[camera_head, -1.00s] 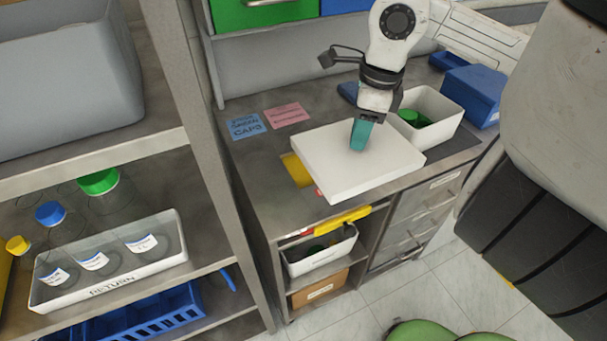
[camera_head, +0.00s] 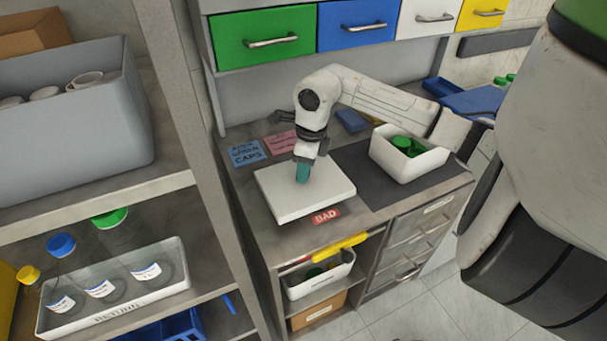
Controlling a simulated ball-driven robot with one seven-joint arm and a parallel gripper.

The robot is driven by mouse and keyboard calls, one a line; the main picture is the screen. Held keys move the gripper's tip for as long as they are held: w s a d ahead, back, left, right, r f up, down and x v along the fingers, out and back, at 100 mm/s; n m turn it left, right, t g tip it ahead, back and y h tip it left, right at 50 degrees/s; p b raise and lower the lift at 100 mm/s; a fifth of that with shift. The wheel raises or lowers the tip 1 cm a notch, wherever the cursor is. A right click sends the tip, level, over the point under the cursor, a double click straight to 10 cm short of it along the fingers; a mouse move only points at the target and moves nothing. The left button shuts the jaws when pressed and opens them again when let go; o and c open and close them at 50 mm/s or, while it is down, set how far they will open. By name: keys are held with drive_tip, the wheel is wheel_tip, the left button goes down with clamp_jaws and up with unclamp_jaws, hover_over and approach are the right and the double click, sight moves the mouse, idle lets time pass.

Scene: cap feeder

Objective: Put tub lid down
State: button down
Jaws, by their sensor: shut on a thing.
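The tub lid (camera_head: 325,197) is a flat white rectangular slab. It is low over the left part of the grey worktop; I cannot tell whether it touches the surface. My gripper (camera_head: 302,174), with teal fingers, points down and is shut on the lid near the middle of its top. The fingertips' exact hold is hidden. The open white tub (camera_head: 409,165) stands to the right on a dark mat and holds green caps (camera_head: 407,145).
The dark mat (camera_head: 375,190) is bare between lid and tub.

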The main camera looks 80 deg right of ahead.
wheel_tip(320, 180, down, 3)
drive_tip(key=shift+w+r+p, duration=0.1)
drive_tip(key=shift+w+p, duration=0.05)
drive_tip(key=shift+p, duration=0.5)
drive_tip(key=shift+d+f, duration=0.1)
drive_tip(key=shift+f, duration=0.2)
drive_tip(key=shift+f+b, duration=0.35)
drive_tip(key=shift+b, duration=0.1)
drive_tip(key=c, duration=0.8)
unclamp_jaws()
